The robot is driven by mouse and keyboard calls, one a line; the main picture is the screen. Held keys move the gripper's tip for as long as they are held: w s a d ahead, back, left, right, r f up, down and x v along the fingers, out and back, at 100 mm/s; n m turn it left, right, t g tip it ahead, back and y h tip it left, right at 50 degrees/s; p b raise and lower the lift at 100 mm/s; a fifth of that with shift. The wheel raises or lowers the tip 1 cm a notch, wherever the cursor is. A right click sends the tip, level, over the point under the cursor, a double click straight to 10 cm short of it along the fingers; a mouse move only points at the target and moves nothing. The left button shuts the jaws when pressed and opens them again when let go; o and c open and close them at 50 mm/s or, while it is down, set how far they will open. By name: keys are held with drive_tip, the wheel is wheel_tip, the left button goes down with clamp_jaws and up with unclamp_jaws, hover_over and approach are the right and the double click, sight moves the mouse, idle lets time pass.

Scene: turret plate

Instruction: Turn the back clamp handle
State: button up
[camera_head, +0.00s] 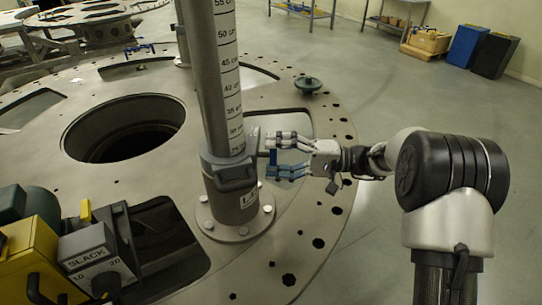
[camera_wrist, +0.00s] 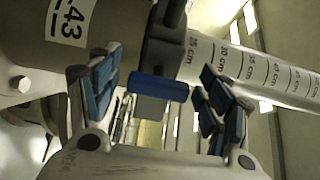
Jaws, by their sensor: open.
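A clamp collar (camera_head: 229,174) wraps the base of the upright post with a centimetre scale (camera_head: 217,85). In the wrist view the dark clamp (camera_wrist: 164,45) carries a short blue handle (camera_wrist: 158,88), which lies between my open fingers. My gripper (camera_head: 273,155) is to the right of the post in the head view, with its fingers pointing at the clamp; it also shows in the wrist view (camera_wrist: 160,75). The fingers stand apart on both sides of the handle, with visible gaps. In the head view the fingers partly hide the handle.
The round metal turret plate (camera_head: 95,192) has a large dark hole and bolt holes along its rim. A yellow machine (camera_head: 28,262) with a SLACK dial box (camera_head: 92,258) stands at lower left. A green knob (camera_head: 307,85) sits near the rim.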

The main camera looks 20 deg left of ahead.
drive_tip(key=v, duration=1.1)
drive_tip(key=shift+r, duration=0.15)
